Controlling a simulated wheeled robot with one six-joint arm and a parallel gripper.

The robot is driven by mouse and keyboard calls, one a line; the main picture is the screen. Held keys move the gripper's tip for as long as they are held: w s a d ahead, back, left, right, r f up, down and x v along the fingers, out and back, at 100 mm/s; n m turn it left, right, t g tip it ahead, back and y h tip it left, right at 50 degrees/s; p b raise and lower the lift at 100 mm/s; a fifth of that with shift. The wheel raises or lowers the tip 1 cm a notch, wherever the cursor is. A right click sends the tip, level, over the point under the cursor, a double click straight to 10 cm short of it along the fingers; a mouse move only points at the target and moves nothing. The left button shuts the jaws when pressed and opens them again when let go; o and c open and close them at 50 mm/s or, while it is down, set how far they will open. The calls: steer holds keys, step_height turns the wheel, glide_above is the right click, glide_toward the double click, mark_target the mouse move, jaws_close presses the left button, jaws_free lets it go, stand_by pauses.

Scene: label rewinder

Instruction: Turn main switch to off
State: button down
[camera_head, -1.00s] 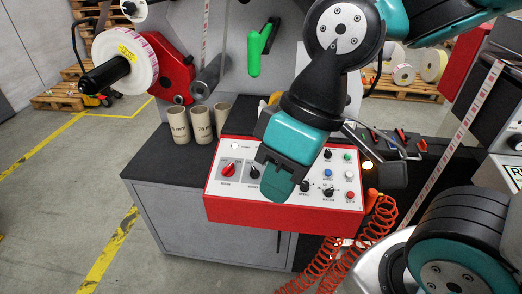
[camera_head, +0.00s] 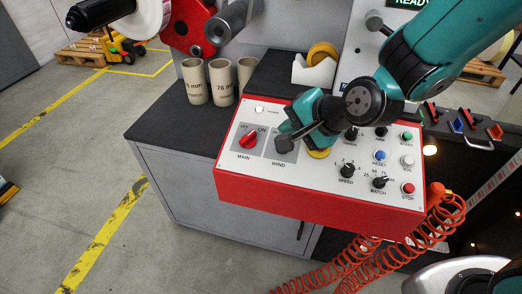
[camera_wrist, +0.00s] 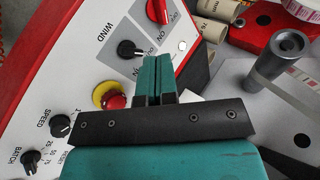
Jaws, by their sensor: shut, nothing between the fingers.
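The main switch is a red rotary knob (camera_head: 248,139) above the word MAIN on the left of the white control panel (camera_head: 325,172). Its handle slants up and right, seemingly toward the ON mark; OFF is printed to the left. It also shows at the top of the wrist view (camera_wrist: 157,11), partly cut off by the frame edge. My gripper (camera_head: 291,125) is shut and empty, over the panel to the right of the main switch and close to the black WIND knob (camera_head: 284,145). In the wrist view its teal fingers (camera_wrist: 155,68) are apart from the red knob.
A red emergency button on a yellow ring (camera_wrist: 113,98) is beside my fingers. SPEED (camera_head: 346,171) and BATCH (camera_head: 379,182) knobs and small buttons fill the right of the panel. Cardboard cores (camera_head: 222,80) stand behind it. An orange coiled hose (camera_head: 385,252) hangs at right.

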mark_target(254, 136)
steer(key=shift+m+t, duration=0.4)
steer(key=shift+m, duration=0.4)
steer(key=x, duration=0.8)
steer(key=d+x, duration=0.1)
steer(key=x, duration=0.3)
steer(key=shift+w+f+p, duration=0.25)
steer(key=shift+f+p, duration=0.15)
steer(key=shift+f, duration=0.1)
